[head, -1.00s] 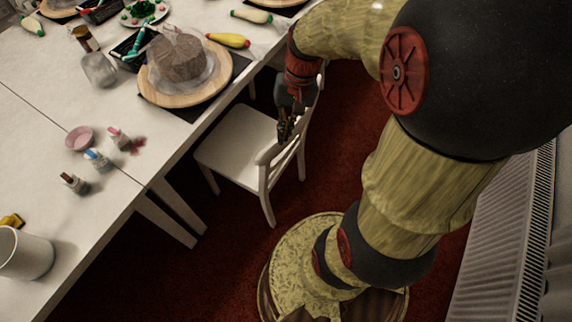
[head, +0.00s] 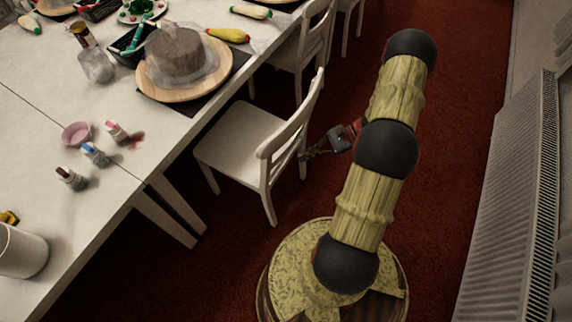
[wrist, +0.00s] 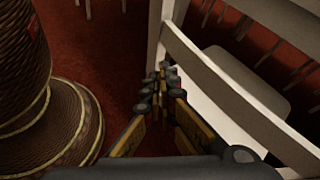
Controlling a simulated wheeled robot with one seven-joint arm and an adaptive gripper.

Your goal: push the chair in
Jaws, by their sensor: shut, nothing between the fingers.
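The white chair (head: 240,145) stands at the table's long side, its seat front close to the table edge and its slatted back turned toward my arm. My gripper (head: 308,155) is shut and empty, low behind the chair back on its right side. In the wrist view the closed fingers (wrist: 162,88) point along the chair's back rail (wrist: 235,85), very near it; I cannot tell whether they touch. The white table (head: 60,110) fills the left of the head view.
Another white chair (head: 300,50) stands farther back. A radiator (head: 510,200) lines the right wall.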

